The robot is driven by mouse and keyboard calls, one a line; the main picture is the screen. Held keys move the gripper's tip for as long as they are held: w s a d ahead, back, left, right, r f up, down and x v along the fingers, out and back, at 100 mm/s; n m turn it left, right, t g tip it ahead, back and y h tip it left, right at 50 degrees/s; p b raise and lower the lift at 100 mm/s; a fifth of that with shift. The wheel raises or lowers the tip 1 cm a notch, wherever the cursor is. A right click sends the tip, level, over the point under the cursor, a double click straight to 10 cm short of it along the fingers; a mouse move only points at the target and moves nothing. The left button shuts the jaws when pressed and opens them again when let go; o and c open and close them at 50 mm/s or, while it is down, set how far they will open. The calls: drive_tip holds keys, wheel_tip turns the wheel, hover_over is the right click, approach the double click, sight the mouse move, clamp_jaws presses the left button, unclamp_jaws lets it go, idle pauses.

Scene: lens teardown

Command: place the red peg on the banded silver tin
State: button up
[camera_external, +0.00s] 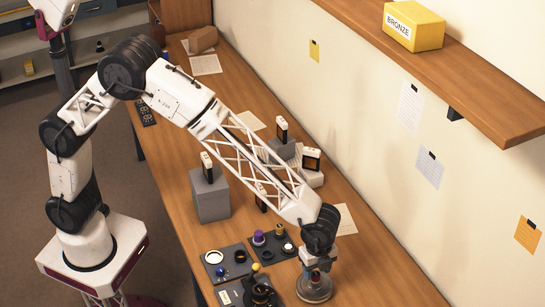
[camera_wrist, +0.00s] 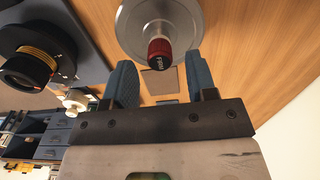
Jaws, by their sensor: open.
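A red peg (camera_wrist: 160,50) with white lettering stands at the middle of a round silver piece (camera_wrist: 133,22) in the wrist view. The silver piece also shows below my wrist in the external view (camera_external: 314,289). I cannot make out bands on it, so I cannot tell whether it is the banded tin. My gripper (camera_wrist: 160,68) is open, its two blue-padded fingers apart on either side of the peg's near end. I see no clear contact between the fingers and the peg. In the external view the peg is hidden or too small to tell.
A black lens barrel with a gold band (camera_wrist: 35,60) stands left of my gripper. Dark trays (camera_external: 224,264) with small parts lie to the left. A grey block (camera_external: 210,196) stands farther back.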

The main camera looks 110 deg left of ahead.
sight(314, 273)
wheel_tip(314, 273, up, 10)
drive_tip(key=shift+f, duration=0.25)
idle(0.9)
drive_tip(key=s+d+r+n, duration=0.1)
drive_tip(key=s+r, duration=0.4)
drive_tip(key=s, duration=0.3)
drive_tip(key=s+d+r+n+t, duration=0.1)
drive_tip(key=s+d+r+n, duration=0.1)
drive_tip(key=s+r, duration=0.45)
drive_tip(key=s+d+r+n, duration=0.1)
drive_tip(key=s+r, duration=0.2)
drive_tip(key=s, duration=0.7)
drive_tip(key=s+d+n+t, duration=0.1)
drive_tip(key=s+n, duration=0.3)
drive_tip(key=s, duration=2.3)
drive_tip(key=shift+s+d+f+n+t, duration=0.3)
drive_tip(key=shift+s+d+f+n, duration=0.15)
drive_tip(key=shift+d, duration=0.25)
